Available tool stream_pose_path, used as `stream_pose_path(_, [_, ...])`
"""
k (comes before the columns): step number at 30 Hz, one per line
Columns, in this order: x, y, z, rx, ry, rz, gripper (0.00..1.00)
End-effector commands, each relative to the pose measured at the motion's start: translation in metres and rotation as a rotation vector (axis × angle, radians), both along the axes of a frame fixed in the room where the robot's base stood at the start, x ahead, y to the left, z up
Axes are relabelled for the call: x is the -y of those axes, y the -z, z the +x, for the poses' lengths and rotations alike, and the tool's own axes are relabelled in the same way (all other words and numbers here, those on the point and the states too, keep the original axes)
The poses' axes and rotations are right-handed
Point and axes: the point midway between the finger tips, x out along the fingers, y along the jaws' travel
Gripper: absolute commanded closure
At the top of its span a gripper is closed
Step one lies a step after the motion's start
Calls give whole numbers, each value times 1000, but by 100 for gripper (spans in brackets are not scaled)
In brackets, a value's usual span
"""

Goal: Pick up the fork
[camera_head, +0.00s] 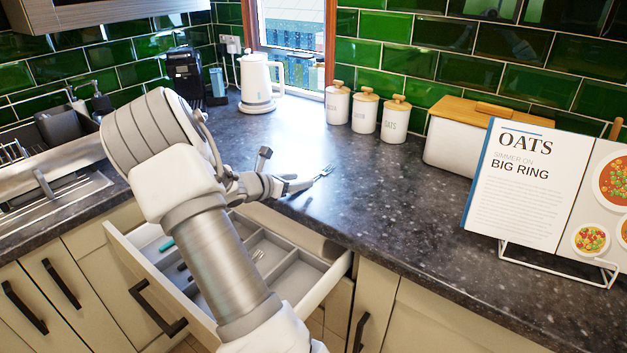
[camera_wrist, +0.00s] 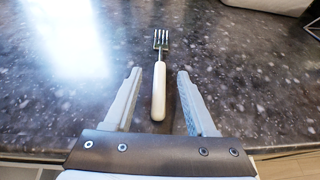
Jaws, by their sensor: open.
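The fork (camera_wrist: 158,88) lies on the dark speckled countertop, with a white handle and metal tines. In the wrist view its tines point away from me and its handle end lies between the two fingers of my gripper (camera_wrist: 157,103). The fingers are open, one on each side of the handle, with a gap on both sides. In the head view the fork (camera_head: 325,172) shows near the counter's front edge, just past the tip of my gripper (camera_head: 300,184). Part of the handle is hidden there by the gripper.
An open drawer (camera_head: 325,283) with a divided tray (camera_head: 284,255) sits below my arm. A white kettle (camera_head: 257,84), several white canisters (camera_head: 394,122), a bread box (camera_head: 462,152) and a cookbook on a stand (camera_head: 515,185) line the counter. The counter around the fork is clear.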

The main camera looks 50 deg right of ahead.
Motion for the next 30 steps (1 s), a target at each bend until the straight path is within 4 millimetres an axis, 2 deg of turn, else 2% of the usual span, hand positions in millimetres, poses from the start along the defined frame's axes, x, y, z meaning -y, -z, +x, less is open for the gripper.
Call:
stream_pose_path(4, [21, 10, 0, 0, 2, -1, 44])
stream_pose_path(12, [25, 11, 0, 1, 0, 0, 46])
stream_pose_path(21, [25, 11, 0, 0, 0, 0, 100])
stream_pose_path(30, [25, 10, 0, 0, 0, -1, 100])
